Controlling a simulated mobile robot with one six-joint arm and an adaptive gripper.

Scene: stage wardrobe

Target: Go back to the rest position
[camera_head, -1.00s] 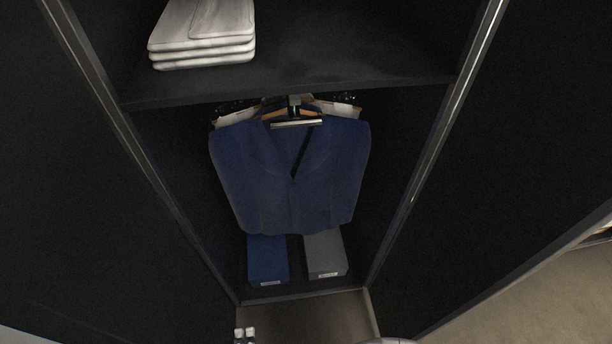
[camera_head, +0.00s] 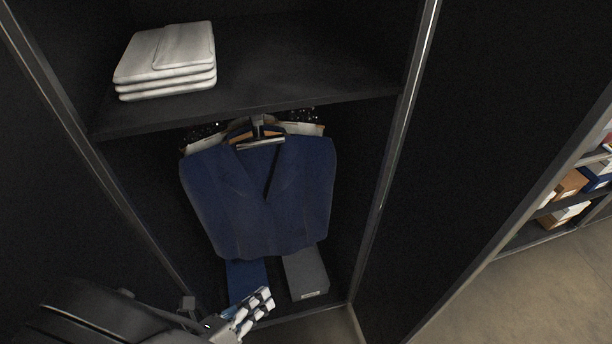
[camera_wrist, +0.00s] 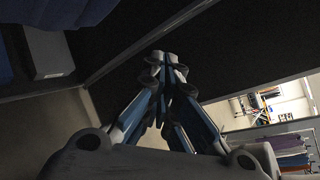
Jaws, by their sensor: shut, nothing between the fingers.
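My gripper (camera_head: 262,300) is at the bottom of the head view, in front of the wardrobe's lower opening, with my dark arm reaching in from the lower left. It covers part of the blue box. In the wrist view my gripper (camera_wrist: 165,62) has its fingers together, with nothing between them. It touches none of the garments that I can see.
A navy jacket (camera_head: 270,205) hangs in the open wardrobe. A blue box (camera_head: 245,277) and a grey box (camera_head: 306,273) stand below it. Folded white cloth (camera_head: 170,68) lies on the shelf (camera_head: 300,85). Shelving with boxes (camera_head: 572,190) stands right; floor (camera_head: 500,305) is clear there.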

